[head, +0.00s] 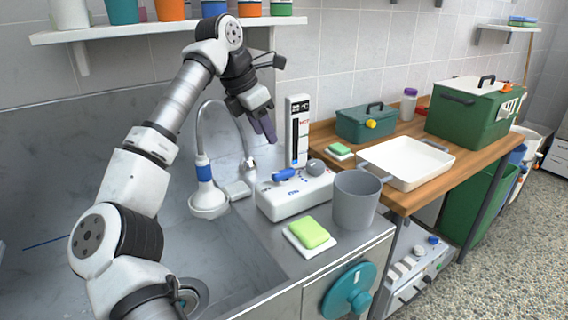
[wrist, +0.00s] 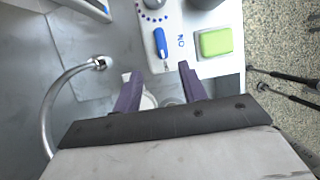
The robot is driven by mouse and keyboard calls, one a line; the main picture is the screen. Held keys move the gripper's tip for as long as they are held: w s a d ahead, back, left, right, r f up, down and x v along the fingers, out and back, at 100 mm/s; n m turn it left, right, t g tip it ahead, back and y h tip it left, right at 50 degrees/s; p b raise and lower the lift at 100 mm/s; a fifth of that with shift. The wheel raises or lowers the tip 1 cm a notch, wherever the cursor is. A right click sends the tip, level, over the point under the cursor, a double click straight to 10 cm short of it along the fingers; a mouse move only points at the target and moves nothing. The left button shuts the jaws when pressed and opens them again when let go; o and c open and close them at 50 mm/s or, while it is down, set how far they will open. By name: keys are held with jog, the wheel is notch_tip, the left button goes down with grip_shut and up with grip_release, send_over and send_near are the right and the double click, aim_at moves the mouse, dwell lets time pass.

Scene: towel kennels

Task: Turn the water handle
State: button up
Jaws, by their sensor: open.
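The water handle is a small blue lever (head: 284,174) on top of a white control unit (head: 290,203) beside the sink. In the wrist view the blue lever (wrist: 160,42) lies just beyond my fingertips, toward the top of the picture. My gripper (head: 264,128) is open and empty, with dark purple fingers pointing down above and a little left of the unit. In the wrist view the gap of my gripper (wrist: 158,78) sits short of the lever, apart from it. A grey knob (head: 315,167) stands right of the lever.
A curved faucet hose with a white shower head (head: 209,203) hangs left of the unit. A tall display panel (head: 297,130) stands behind. A grey cup (head: 356,199) and green sponge (head: 310,232) stand close by. The metal sink (head: 215,265) is open in front.

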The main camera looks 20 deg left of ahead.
aim_at(283, 170)
jog(key=p+x, duration=0.1)
jog(key=x, duration=1.1)
jog(key=shift+f, duration=0.1)
grip_shut()
